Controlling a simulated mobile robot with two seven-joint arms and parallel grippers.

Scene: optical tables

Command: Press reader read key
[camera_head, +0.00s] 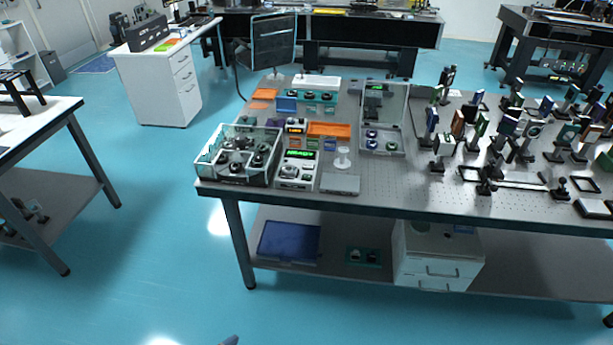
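A white device with a green lit display (297,170) stands near the front left edge of the perforated optical table (420,185). It looks like the reader. Its keys are too small to tell apart. A second green display (377,87) shows farther back on the same table, inside a clear-walled unit. Neither of my grippers can be made out in this view. Only a small grey-blue tip shows at the bottom edge, and I cannot tell what it is.
A clear box with dark round parts (238,155) stands left of the reader, and a flat grey box (340,184) lies to its right. Orange trays (329,129) are behind. Several optic mounts crowd the table's right side. The blue floor in front (160,270) is clear.

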